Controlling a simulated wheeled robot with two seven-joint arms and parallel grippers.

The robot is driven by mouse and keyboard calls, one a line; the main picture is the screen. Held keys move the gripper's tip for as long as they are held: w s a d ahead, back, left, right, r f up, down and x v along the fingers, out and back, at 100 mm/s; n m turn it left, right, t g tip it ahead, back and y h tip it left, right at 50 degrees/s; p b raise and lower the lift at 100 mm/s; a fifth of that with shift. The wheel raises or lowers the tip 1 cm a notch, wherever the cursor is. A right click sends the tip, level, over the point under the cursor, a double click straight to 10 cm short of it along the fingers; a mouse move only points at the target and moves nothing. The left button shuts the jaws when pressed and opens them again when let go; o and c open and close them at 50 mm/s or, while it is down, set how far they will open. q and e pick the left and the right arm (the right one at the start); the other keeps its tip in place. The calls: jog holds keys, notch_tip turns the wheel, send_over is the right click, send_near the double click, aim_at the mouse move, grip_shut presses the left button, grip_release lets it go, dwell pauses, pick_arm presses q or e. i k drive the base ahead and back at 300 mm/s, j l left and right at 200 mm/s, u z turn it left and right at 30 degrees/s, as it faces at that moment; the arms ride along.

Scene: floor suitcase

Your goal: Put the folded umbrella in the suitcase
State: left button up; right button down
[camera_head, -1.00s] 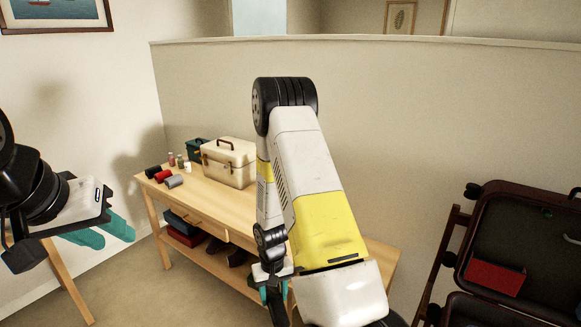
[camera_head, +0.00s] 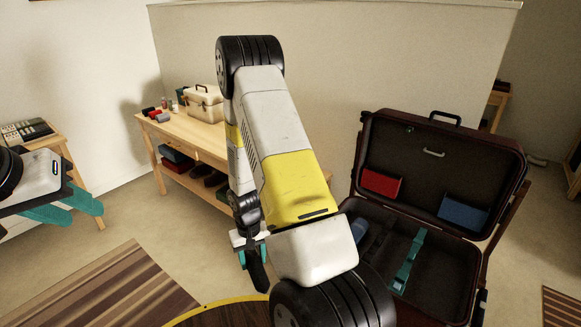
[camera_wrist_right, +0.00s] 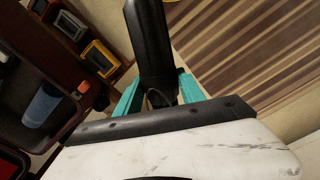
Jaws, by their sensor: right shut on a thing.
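The suitcase (camera_head: 462,286) stands open at the right of the head view, its lid leaning back. My right gripper (camera_head: 250,254) is shut on the folded umbrella (camera_head: 258,276), a dark slim bundle, left of the suitcase and apart from it. In the right wrist view the black umbrella (camera_wrist_right: 148,40) sticks out from between the teal fingers (camera_wrist_right: 158,98). The suitcase's edge (camera_wrist_right: 75,122) also shows there at the left. My left gripper (camera_head: 68,208) is at the left of the head view, its teal fingers apart and empty.
The suitcase holds a teal strap-like thing (camera_head: 408,262) and a blue thing (camera_head: 359,229). Red (camera_head: 381,183) and blue (camera_head: 463,211) pieces sit in the lid. A wooden bench (camera_head: 185,130) with a cream case (camera_head: 204,105) stands behind. A striped rug (camera_head: 100,290) lies on the floor.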

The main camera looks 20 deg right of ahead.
aim_at(435, 284)
jog(key=k+l+u, duration=0.15)
jog(key=k+l, duration=0.3)
jog(key=k+l+u, duration=0.1)
jog(key=k+l, duration=0.3)
jog(key=k, duration=0.15)
jog(key=k+l+u, duration=0.15)
jog(key=k+l, duration=0.2)
jog(key=k, duration=0.15)
jog(key=k+l+u, duration=0.1)
jog(key=l, duration=0.3)
jog(key=k+l+u, duration=0.1)
jog(key=l, duration=0.3)
jog(key=k+l+u, duration=0.1)
jog(key=k+l, duration=0.2)
jog(key=k+l+u, duration=0.1)
jog(key=l, duration=0.4)
jog(key=i+l, duration=0.1)
jog(key=l, duration=1.05)
jog(key=u, duration=0.05)
